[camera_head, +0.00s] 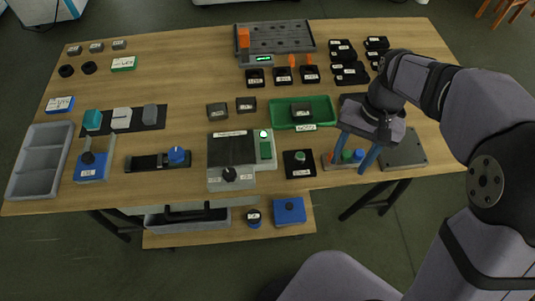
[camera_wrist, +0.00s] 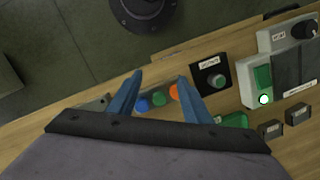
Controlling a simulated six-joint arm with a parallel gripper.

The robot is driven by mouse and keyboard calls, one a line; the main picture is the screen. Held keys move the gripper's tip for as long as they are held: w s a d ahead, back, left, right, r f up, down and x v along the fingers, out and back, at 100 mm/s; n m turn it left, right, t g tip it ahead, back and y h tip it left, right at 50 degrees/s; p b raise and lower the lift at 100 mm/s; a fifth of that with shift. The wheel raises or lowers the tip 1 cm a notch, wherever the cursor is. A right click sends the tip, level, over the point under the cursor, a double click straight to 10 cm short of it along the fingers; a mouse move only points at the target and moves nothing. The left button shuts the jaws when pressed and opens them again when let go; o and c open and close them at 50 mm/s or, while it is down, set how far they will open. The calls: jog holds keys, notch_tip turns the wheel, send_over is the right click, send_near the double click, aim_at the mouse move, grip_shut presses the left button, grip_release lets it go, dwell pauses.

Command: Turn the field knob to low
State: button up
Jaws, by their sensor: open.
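No label is readable enough to tell which knob is the field knob. A black knob (camera_head: 229,174) sits on the front plate of a grey unit (camera_head: 217,186) with a dark panel and a lit lamp; it also shows at the upper right of the wrist view (camera_wrist: 303,30). A green knob (camera_head: 300,158) on a black labelled box (camera_head: 301,171) stands to its right, also in the wrist view (camera_wrist: 215,80). My gripper (camera_head: 348,166) is open, fingers pointing down around a small block with coloured buttons (camera_head: 346,156). In the wrist view my gripper (camera_wrist: 161,76) holds nothing.
A green tray (camera_head: 325,121) with a dark block lies behind the green knob. A dark grey plate (camera_head: 403,152) lies right of my gripper. A slider with a blue knob (camera_head: 177,155) stands at left.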

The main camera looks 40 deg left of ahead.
aim_at(230, 172)
jog(key=s+a+r+n+p, duration=0.1)
jog(key=s+a+r+n, duration=0.1)
jog(key=s+a, duration=0.4)
jog(key=s+a+r+n+t+p, duration=0.1)
jog(key=s+a+r+p, duration=0.1)
jog(key=s+a, duration=0.5)
jog(key=s+a+r+n+p, duration=0.1)
jog(key=s+a+r+n, duration=0.1)
jog(key=s+a, duration=0.5)
jog(key=shift+a+n+t+p, duration=0.3)
jog(key=shift+a+t+p, duration=0.1)
jog(key=shift+w+a+m, duration=0.15)
jog(key=shift+w+m, duration=0.05)
jog(key=shift+m, duration=1.1)
jog(key=shift+f+p, duration=0.35)
jog(key=shift+f, duration=3.25)
jog(key=shift+c, duration=0.7)
jog(key=c, duration=0.9)
